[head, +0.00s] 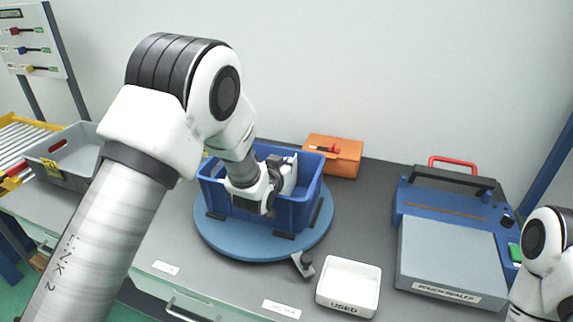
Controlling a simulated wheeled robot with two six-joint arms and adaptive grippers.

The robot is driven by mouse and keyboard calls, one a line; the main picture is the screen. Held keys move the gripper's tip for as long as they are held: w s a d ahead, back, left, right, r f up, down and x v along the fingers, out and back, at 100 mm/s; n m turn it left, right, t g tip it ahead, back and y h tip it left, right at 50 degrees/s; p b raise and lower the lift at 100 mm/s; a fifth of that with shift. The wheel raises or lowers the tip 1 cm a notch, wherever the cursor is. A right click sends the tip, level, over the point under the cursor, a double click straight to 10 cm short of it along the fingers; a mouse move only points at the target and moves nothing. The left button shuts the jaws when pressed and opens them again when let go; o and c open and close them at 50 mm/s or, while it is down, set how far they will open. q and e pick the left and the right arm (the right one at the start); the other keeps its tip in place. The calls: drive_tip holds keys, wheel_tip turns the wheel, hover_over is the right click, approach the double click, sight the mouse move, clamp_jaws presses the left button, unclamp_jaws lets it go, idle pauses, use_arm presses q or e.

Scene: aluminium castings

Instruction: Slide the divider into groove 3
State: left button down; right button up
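A blue crate (298,214) stands on a round blue turntable (215,238) in the middle of the table. My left arm reaches over it from the left. My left gripper (281,168) is inside the crate, low between its walls. A white, upright, plate-like piece (291,176) shows beside the gripper; I cannot tell whether it is the divider or part of the gripper. The fingertips and the grooves are hidden by my wrist and the crate wall. Of my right arm only links show at the right edge; its gripper is out of view.
A white tray marked USED (347,308) stands in front right of the turntable. An orange box (345,160) is behind. A blue and grey machine (448,262) with a red handle fills the right. A grey crate (62,176) stands left by a roller rack.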

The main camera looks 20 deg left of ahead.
use_arm(q)
drive_tip(key=shift+r+p, duration=0.5)
drive_tip(key=shift+r, duration=0.15)
drive_tip(key=shift+r+p, duration=2.45)
drive_tip(key=shift+r, duration=1.55)
drive_tip(key=shift+b, duration=0.3)
